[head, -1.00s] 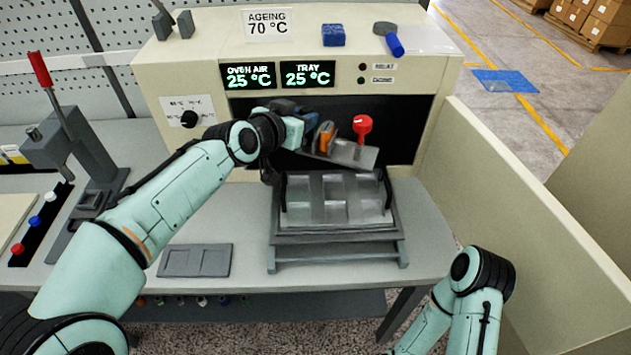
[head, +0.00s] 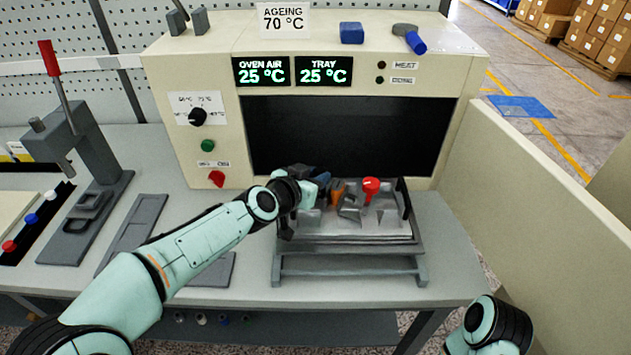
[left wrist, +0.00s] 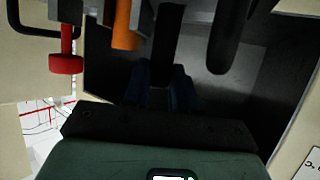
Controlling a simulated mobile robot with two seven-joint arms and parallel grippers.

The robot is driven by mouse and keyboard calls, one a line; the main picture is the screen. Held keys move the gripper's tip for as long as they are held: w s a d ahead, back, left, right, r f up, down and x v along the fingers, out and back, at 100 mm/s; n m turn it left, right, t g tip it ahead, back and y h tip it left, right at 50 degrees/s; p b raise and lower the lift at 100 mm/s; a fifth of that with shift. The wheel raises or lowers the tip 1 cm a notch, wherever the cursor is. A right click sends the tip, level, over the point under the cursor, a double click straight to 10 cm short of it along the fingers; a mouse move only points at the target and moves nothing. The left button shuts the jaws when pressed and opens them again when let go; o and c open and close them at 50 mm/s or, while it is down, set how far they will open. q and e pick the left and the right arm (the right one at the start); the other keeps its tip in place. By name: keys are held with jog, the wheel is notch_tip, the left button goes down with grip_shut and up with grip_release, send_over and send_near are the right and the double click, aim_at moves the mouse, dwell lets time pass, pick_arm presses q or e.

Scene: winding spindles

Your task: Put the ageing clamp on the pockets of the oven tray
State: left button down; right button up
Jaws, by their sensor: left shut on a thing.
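The ageing clamp (head: 350,208) is a grey piece with a red knob and an orange part. It is at the pockets of the oven tray (head: 402,230), toward the tray's back and middle. I cannot tell whether it rests in them or hangs just above. My left gripper (head: 322,183) is shut on the clamp from the left. The left wrist view shows the blue fingers (left wrist: 160,88) below the clamp's red knob (left wrist: 66,64) and orange part (left wrist: 124,25). The arm and clamp hide part of the pockets. My right gripper is out of view.
The tray sits on a grey stand (head: 350,278) before the dark oven opening (head: 345,135). A lever press (head: 80,150) stands at the left, with a flat grey fixture (head: 132,235) beside it. A beige side panel (head: 550,210) bounds the right.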

pick_arm(q)
jog(key=shift+r, duration=0.1)
jog(key=c, duration=1.3)
grip_release()
jog(key=shift+f, duration=0.25)
jog(key=o, duration=0.4)
jog(key=shift+r, duration=0.1)
jog(key=shift+s+a+r, duration=0.15)
jog(key=shift+s+r, duration=0.05)
jog(key=shift+r, duration=0.15)
jog(key=v, duration=1.1)
jog(key=shift+s, duration=0.2)
